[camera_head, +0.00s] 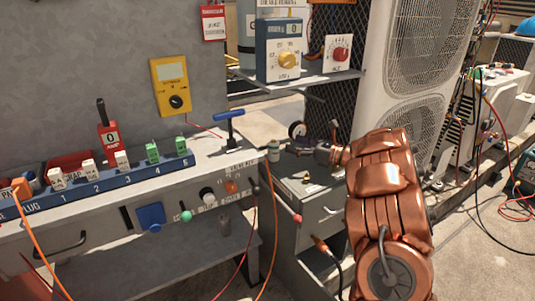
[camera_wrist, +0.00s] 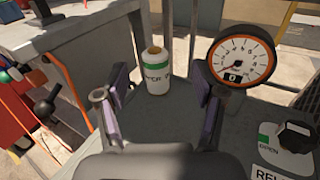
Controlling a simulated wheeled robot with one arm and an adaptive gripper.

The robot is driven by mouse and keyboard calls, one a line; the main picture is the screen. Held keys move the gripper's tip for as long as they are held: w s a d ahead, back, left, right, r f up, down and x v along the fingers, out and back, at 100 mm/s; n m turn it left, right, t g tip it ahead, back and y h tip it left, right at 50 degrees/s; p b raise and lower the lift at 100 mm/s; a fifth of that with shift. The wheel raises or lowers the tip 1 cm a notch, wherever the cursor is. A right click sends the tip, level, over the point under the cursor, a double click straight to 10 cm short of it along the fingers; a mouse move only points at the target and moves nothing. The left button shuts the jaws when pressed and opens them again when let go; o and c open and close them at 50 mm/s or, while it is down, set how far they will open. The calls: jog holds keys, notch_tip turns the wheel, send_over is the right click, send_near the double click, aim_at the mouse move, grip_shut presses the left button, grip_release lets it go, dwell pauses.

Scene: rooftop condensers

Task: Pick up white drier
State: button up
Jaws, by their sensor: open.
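The white drier (camera_wrist: 156,74) is a small upright cylinder with a green band, dark lettering and a copper-coloured top. It stands on a grey metal surface near its far edge, straight ahead in the wrist view. My gripper (camera_wrist: 159,86) is open, with one purple-padded finger on each side of the drier's line in the wrist view. The fingers look short of the drier, and nothing is held between them.
A round orange-rimmed gauge (camera_wrist: 241,61) stands close to the right finger. A black knob on a plate marked OPEN (camera_wrist: 293,137) is further right. The grey bench (camera_head: 215,165) with a blue T-handle (camera_head: 230,124) lies left. A white condenser (camera_head: 418,50) stands behind my arm.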

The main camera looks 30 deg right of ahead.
aim_at(274, 142)
jog(key=shift+w+a+f+n+y, duration=0.2)
jog(key=shift+a+f+n+y, duration=0.15)
jog(key=shift+a+n+y, duration=0.15)
jog(key=shift+x, duration=0.95)
jog(key=shift+f+b+x, duration=0.2)
jog(key=shift+x, duration=1.05)
jog(key=shift+f+b+x, duration=0.2)
jog(key=shift+x, duration=1.1)
jog(key=shift+w+d, duration=0.1)
jog(key=shift+d, duration=0.05)
jog(key=shift+c, duration=0.4)
grip_shut()
